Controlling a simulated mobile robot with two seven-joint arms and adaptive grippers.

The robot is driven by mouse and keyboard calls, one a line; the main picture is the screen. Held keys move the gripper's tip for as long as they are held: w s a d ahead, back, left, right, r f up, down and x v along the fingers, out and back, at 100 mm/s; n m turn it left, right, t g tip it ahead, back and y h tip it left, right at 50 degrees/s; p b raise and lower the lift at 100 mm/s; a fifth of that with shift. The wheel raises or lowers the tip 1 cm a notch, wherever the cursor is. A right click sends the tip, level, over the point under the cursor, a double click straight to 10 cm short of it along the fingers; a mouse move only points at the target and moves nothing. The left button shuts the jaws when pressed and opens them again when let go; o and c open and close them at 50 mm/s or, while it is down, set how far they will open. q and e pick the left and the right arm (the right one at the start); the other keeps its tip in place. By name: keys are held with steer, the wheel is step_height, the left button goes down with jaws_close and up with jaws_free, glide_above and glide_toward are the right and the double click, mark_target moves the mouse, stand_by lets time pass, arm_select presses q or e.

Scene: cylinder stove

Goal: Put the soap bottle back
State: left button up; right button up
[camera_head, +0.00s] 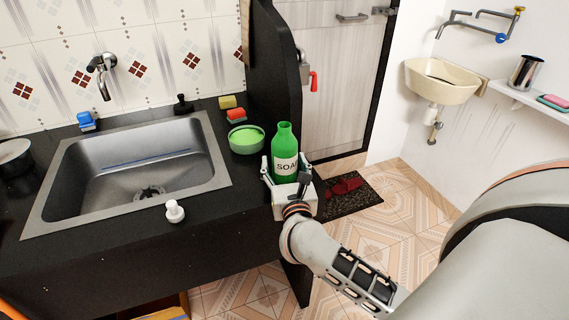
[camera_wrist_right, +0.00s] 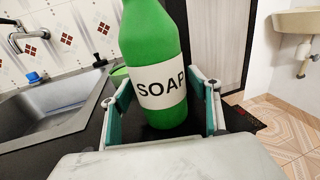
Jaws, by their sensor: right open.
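The green soap bottle (camera_head: 285,152) stands upright near the right end of the black counter, its white SOAP label facing me. It also fills the middle of the right wrist view (camera_wrist_right: 155,65). My right gripper (camera_head: 284,166) is at the bottle, with one finger on each side of it. In the right wrist view the open fingers (camera_wrist_right: 162,90) stand apart, with a gap between the bottle and the right finger; the left finger is close to the bottle. The bottle's base is partly hidden by the gripper in the head view. My left gripper is not in view.
A white pump cap (camera_head: 175,211) stands on the counter's front edge. The steel sink (camera_head: 140,175) is left. A dark partition (camera_head: 277,60) rises behind the bottle.

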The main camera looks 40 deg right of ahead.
steer(key=s+a+r+n+t+y, duration=0.3)
steer(key=s+a+n+t+y, duration=0.15)
steer(key=s+a+n, duration=0.85)
steer(key=s+a+f+n+g+y, duration=0.1)
steer(key=a+f+n+y, duration=0.5)
steer(key=n, duration=0.9)
steer(key=s+d+f+n+g, duration=0.1)
steer(key=s+f+n+g, duration=0.3)
steer(key=f+n, duration=0.5)
steer(key=s+d+f+n+g, duration=0.2)
steer(key=s+f+n+g, duration=0.3)
steer(key=f, duration=1)
steer(key=s+n, duration=0.2)
steer(key=n, duration=0.2)
steer(key=shift+d+f, duration=0.15)
steer(key=shift+f, duration=0.15)
steer(key=shift+r+h, duration=0.1)
steer(key=shift+h, duration=0.15)
